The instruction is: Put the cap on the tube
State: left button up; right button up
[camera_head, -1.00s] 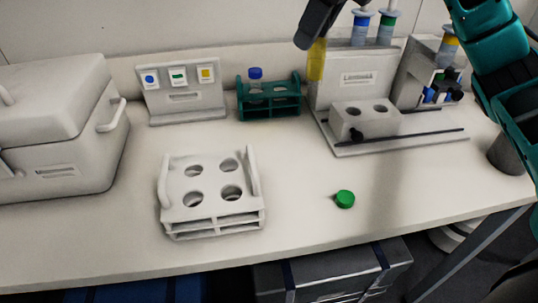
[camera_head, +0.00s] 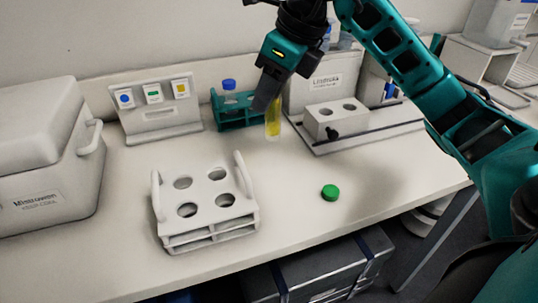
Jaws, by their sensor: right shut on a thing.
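My right gripper (camera_head: 266,92) is shut on a yellow tube (camera_head: 273,122), held upright above the table, in front of the right part of the teal rack. The tube's top is hidden by the gripper. A green cap (camera_head: 330,192) lies on the bare table, to the right of the white rack and apart from the tube. My left gripper is not in view.
A white rack (camera_head: 247,213) with empty holes stands in front. The teal rack (camera_head: 221,119) behind holds a blue-capped tube (camera_head: 229,87). A card stand (camera_head: 158,130), a white box (camera_head: 40,140) and a grey block (camera_head: 318,122) are nearby. The table around the cap is clear.

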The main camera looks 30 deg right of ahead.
aim_at(274, 138)
notch_tip(274, 138, down, 11)
jog(key=shift+f+b, duration=0.1)
jog(key=shift+b, duration=0.55)
jog(key=shift+f, duration=0.45)
jog(key=shift+f, duration=0.1)
jog(key=shift+f+b, duration=0.15)
jog(key=shift+b, duration=0.15)
jog(key=o, duration=1)
jog(key=shift+o, duration=0.2)
